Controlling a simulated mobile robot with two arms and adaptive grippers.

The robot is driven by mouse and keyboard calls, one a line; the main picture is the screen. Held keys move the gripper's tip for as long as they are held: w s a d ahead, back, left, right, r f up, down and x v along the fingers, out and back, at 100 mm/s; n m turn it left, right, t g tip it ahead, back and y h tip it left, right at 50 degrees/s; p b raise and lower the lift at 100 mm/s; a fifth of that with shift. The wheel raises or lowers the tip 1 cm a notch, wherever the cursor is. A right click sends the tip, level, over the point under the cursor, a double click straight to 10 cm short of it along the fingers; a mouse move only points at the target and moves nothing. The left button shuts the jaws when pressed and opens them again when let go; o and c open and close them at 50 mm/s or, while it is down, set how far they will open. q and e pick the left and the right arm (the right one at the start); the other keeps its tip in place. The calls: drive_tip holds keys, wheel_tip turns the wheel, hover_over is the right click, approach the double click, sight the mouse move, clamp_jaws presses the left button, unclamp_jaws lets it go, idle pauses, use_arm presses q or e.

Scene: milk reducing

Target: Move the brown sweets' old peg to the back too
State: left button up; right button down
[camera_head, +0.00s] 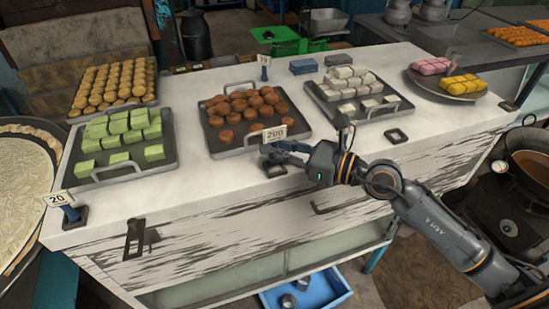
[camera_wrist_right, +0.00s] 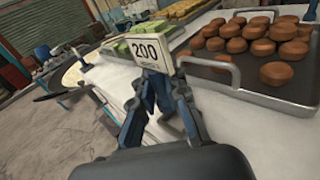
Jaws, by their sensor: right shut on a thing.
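My right gripper (camera_head: 272,151) is shut on the peg with the white "200" price card (camera_head: 274,134), at the front edge of the tray of brown sweets (camera_head: 243,106). In the right wrist view the card (camera_wrist_right: 147,54) stands up, slightly tilted, at the fingertips (camera_wrist_right: 168,84). The peg's lower part is hidden by the fingers. The brown sweets' tray (camera_head: 237,146) lies on the white counter, its handle beside the card. Another tagged peg (camera_head: 264,62) stands behind that tray. My left gripper is not in view.
A tray of green sweets (camera_head: 124,135) lies left, and white sweets (camera_head: 355,90) lie right. A "20" peg (camera_head: 70,213) stands at the front left corner. A dark square base (camera_head: 397,136) lies front right. Blue-grey blocks (camera_head: 304,66) lie at the back.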

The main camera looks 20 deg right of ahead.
drive_tip(key=shift+w+f, duration=0.2)
drive_tip(key=shift+f, duration=0.15)
drive_tip(key=shift+w+d+f, duration=0.1)
drive_tip(key=shift+w+f, duration=0.1)
drive_tip(key=shift+f, duration=1.3)
drive_tip(key=shift+f, duration=0.2)
drive_tip(key=c, duration=1.4)
unclamp_jaws()
drive_tip(key=shift+o, duration=0.2)
